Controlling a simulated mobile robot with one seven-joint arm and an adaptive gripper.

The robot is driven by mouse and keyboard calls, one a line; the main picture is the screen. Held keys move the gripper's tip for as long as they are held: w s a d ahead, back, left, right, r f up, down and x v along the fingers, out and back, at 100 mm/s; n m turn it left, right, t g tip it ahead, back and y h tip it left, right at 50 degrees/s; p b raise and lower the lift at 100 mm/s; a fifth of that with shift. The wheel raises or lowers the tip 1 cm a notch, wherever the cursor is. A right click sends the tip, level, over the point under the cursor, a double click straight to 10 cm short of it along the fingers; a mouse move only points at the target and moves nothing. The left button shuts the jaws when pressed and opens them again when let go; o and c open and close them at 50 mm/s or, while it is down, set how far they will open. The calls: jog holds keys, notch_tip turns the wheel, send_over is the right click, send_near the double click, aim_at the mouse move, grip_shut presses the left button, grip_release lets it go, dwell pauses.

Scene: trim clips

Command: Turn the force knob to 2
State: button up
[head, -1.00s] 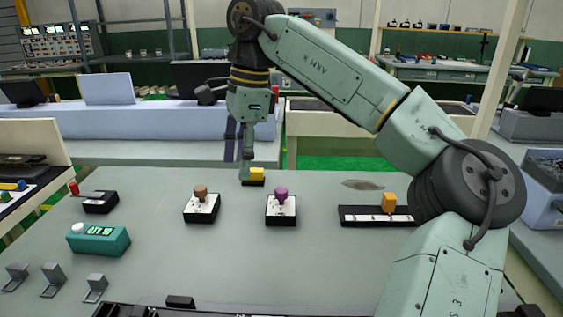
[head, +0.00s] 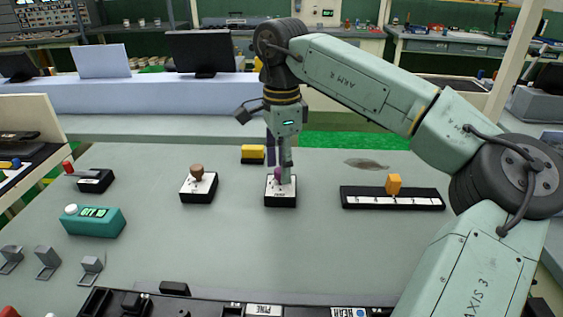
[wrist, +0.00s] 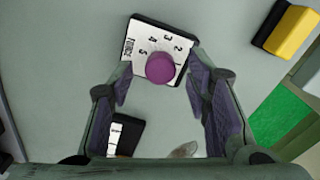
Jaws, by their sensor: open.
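The force knob (wrist: 160,68) is a purple round knob on a white panel (wrist: 148,38) in a black box, marked FORCE with digits around it. The digit 2 shows near the knob's upper right in the wrist view. No pointer is clear to me. In the head view the knob (head: 278,175) is partly hidden behind my gripper (head: 282,172), which points down over it. In the wrist view my gripper (wrist: 156,78) is open, with its two fingers on either side of the knob. I cannot tell whether they touch it.
A brown-knobbed box (head: 198,188) stands to the left, and a strip with an orange slider (head: 393,185) to the right. A yellow and black block (head: 253,153) sits behind. A teal device (head: 93,221) is far left.

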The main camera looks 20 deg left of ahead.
jog(key=shift+f, duration=0.2)
grip_shut()
dwell(0.5)
